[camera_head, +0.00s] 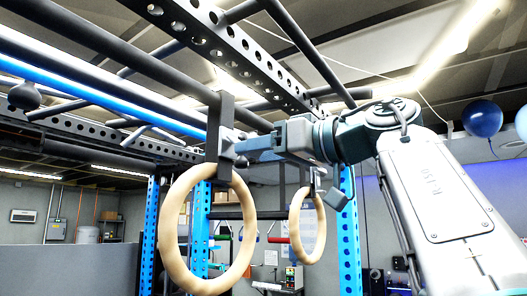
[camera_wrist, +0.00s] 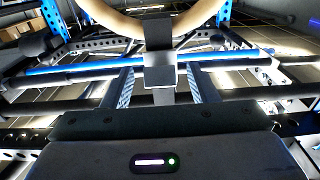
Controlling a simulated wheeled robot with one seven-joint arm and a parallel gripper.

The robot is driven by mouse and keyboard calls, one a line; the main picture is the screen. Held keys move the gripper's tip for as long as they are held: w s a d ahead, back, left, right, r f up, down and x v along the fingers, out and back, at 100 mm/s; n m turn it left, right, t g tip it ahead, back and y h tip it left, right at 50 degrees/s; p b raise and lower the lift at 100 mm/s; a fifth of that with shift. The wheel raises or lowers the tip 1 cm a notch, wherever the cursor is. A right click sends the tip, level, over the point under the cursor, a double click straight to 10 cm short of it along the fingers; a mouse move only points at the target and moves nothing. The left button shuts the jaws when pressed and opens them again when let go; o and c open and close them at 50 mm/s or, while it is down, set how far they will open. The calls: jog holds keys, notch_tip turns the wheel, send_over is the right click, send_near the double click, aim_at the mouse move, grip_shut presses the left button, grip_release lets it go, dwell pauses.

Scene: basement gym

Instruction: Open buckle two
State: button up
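The nearer wooden ring (camera_head: 170,225) hangs from a dark strap (camera_head: 213,120), with a grey buckle (camera_wrist: 159,77) just above the ring. The farther wooden ring (camera_head: 295,228) hangs behind it to the right from its own buckle (camera_head: 316,180). Which buckle is number two cannot be told. My gripper (camera_head: 240,150) is at the nearer strap's buckle, coming from the right. In the wrist view my gripper (camera_wrist: 158,72) is open, one finger on each side of the buckle and strap, with visible gaps. Contact with the buckle cannot be told; the head view partly hides it.
Dark overhead bars and a perforated beam (camera_head: 245,55) run above the rings. Blue uprights (camera_head: 349,235) stand behind. A small dark ball grip (camera_head: 24,96) hangs at the left. Blue balloons (camera_head: 482,118) are at the right. Open space lies left of the nearer ring.

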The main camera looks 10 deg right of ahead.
jog(key=shift+d, duration=0.1)
jog(key=v, duration=1.3)
jog(key=shift+s+d, duration=0.25)
jog(key=shift+s, duration=0.05)
